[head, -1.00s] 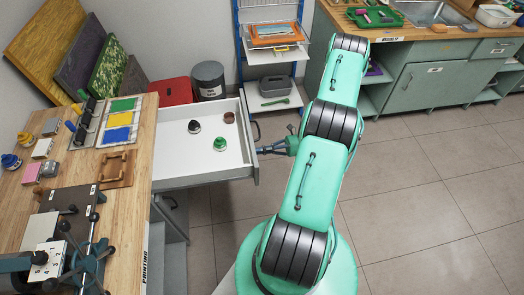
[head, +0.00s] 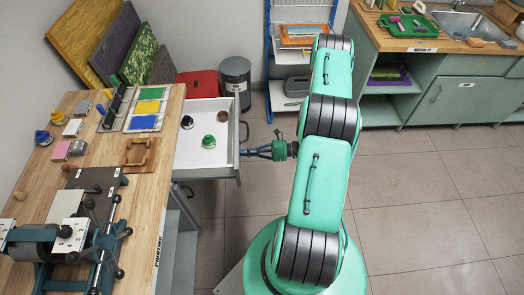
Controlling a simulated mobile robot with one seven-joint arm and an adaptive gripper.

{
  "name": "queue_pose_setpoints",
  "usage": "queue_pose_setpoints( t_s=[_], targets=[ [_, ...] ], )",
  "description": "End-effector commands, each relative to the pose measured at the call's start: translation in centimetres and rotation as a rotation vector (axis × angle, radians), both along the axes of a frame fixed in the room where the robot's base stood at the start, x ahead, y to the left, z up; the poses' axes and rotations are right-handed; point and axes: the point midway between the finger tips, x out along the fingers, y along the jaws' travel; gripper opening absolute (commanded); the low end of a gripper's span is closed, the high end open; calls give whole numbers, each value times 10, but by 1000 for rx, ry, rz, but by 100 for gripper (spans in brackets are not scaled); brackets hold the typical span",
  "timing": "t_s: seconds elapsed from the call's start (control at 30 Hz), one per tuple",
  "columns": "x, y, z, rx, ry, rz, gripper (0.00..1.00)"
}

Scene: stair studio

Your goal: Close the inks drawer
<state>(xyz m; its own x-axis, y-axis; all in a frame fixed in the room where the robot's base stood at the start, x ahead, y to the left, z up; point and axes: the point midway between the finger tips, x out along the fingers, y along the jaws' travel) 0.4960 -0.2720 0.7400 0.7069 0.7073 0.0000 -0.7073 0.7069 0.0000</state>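The open drawer (head: 237,132) sticks out from the right side of the wooden-topped bench, and its white inside shows. In it are a black-lidded jar (head: 187,122), a green-lidded jar (head: 208,142) and a brown-topped jar (head: 222,116). I cannot read a label on the drawer. My gripper (head: 246,153) is at the drawer's front panel, just below its dark handle (head: 245,131) in the picture. Its fingertips reach the panel or lie very close to it; contact cannot be told. The fingers are too small to show whether they are open or shut.
The bench top (head: 100,135) holds a printing press (head: 60,240), a colour tray (head: 150,108) and several small jars. A grey bin (head: 236,80) and red box (head: 198,83) stand behind the drawer. A green cabinet (head: 455,98) stands at back right. The tiled floor at right is clear.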

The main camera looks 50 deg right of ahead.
Motion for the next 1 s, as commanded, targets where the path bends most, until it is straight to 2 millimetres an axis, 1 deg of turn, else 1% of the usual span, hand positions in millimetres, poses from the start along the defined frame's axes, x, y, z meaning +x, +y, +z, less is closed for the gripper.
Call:
queue_pose_setpoints(
  t_s=[0.03, 0.2, 0.8, 1.0],
  targets=[
    [10, 12, 1, 0, 0, 5, 0],
    [41, 43, 0, 1, 1, 5, 0],
    [148, 151, 0, -1, -2, 5, 0],
    [180, 182, 0, -1, -1, 4, 0]
  ],
)
